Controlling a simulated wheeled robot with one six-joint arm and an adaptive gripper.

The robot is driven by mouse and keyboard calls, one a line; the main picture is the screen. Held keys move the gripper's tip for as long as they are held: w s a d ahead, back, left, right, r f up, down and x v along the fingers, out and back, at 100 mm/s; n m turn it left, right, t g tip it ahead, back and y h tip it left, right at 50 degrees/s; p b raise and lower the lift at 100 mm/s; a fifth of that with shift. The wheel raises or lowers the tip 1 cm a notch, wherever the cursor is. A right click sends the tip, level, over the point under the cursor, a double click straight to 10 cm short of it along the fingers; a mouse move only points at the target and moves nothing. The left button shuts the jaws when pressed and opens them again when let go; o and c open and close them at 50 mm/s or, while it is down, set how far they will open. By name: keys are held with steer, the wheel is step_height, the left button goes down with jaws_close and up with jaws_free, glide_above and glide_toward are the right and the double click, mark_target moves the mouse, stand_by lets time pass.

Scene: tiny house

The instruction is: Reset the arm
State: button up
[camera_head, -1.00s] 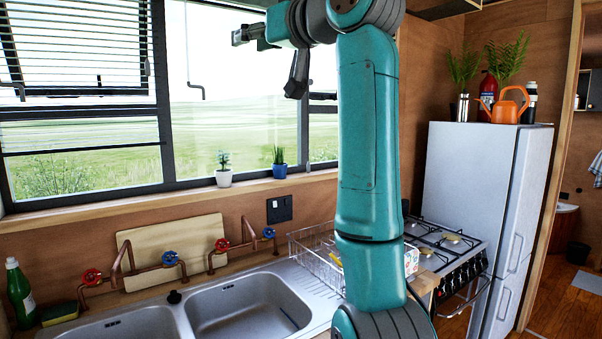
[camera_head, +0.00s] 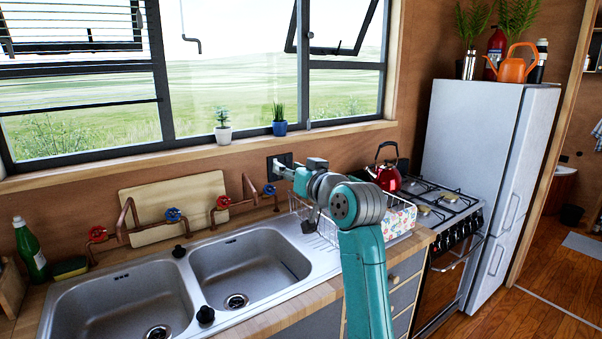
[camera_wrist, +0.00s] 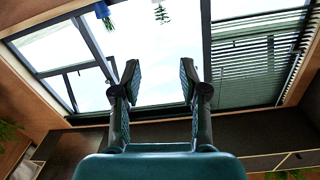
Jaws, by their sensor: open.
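My teal arm (camera_head: 366,285) rises from the bottom of the head view and is bent, with its elbow over the front of the counter. My gripper (camera_wrist: 160,78) is open and empty in the wrist view, its two dark fingers apart with the bright window behind them. In the head view my gripper (camera_head: 283,168) is small and partly hidden by the wrist. It appears in front of the black wall socket, above the back of the counter; the exact gap to the wall cannot be told.
A double sink (camera_head: 250,265) lies left of the arm. A wire dish rack (camera_head: 310,215) is partly behind the arm. A red kettle (camera_head: 386,176) stands on the stove (camera_head: 440,200), beside the white fridge (camera_head: 475,150). Two potted plants, one in a blue pot (camera_head: 279,128), stand on the sill.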

steer(key=s+d+f+m+h, duration=0.1)
steer(key=s+d+f, duration=0.15)
steer(key=f, duration=0.65)
steer(key=s+d+f+m+h, duration=0.1)
steer(key=s+d+f, duration=0.15)
steer(key=f, duration=0.55)
steer(key=s+d+f+m+h, duration=0.1)
steer(key=s+d+f, duration=0.15)
steer(key=f, duration=0.65)
steer(key=s+d+f+m+h, duration=0.1)
steer(key=s+d+f+h, duration=0.15)
steer(key=s+f, duration=0.6)
steer(key=s+d+f+h, duration=0.1)
steer(key=s+d+f, duration=0.3)
steer(key=s+f, duration=0.45)
steer(key=s+d+f+h, duration=0.1)
steer(key=s+d+f, duration=0.15)
steer(key=s, duration=0.75)
steer(key=s+d+f+h, duration=0.1)
steer(key=s+d+f, duration=0.15)
steer(key=s, duration=0.85)
steer(key=d+r+v, duration=0.1)
steer(key=r+v, duration=0.1)
steer(key=v, duration=1.8)
steer(key=shift+r, duration=0.3)
steer(key=shift+d+h, duration=0.15)
steer(key=shift+h, duration=0.1)
